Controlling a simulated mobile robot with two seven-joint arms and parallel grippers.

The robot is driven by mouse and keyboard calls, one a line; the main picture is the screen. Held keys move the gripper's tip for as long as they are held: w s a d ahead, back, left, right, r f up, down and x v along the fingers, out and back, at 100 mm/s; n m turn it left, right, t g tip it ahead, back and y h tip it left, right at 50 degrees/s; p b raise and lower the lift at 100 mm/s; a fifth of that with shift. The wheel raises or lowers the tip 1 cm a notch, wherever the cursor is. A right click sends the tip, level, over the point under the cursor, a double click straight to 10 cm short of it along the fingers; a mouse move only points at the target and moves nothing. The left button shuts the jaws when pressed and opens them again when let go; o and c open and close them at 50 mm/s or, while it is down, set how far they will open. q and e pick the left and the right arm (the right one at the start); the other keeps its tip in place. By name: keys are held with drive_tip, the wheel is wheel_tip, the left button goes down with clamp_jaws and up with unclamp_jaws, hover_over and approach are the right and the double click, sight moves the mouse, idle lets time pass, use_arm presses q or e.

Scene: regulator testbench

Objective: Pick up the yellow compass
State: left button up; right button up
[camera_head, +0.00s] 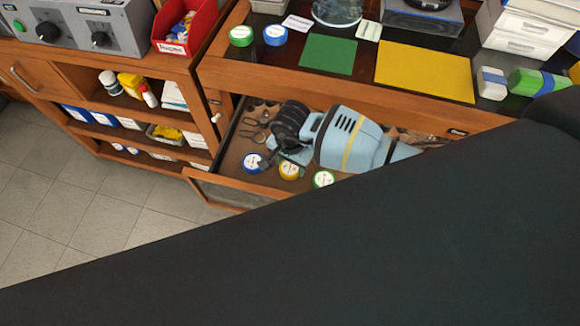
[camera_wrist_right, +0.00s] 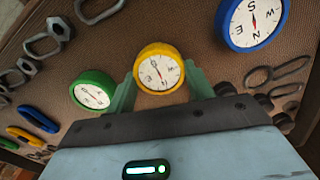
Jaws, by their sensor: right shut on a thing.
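The yellow compass (camera_head: 289,171) is in the open drawer, between the blue compass (camera_head: 252,162) and the green compass (camera_head: 323,179). My right gripper (camera_head: 287,161) reaches down into the drawer at the yellow compass. In the right wrist view, the two greenish fingers of the gripper (camera_wrist_right: 161,84) are shut on both sides of the yellow compass (camera_wrist_right: 158,68), its white dial facing the camera. The blue compass (camera_wrist_right: 252,22) and green compass (camera_wrist_right: 92,90) lie apart on either side. I cannot tell whether the yellow compass is off the drawer floor. My left gripper is not in view.
The open drawer (camera_head: 201,178) also holds carabiners (camera_wrist_right: 46,37), nuts and other small metal parts. The worktop above carries a green mat (camera_head: 328,54), a yellow mat (camera_head: 424,71) and tape-like rolls (camera_head: 241,36). A shelf unit stands left. My dark body part covers the lower right.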

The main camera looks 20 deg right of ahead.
sight(291, 166)
drive_tip(key=shift+r, duration=0.15)
wheel_tip(291, 166, up, 10)
drive_tip(key=shift+p, duration=0.35)
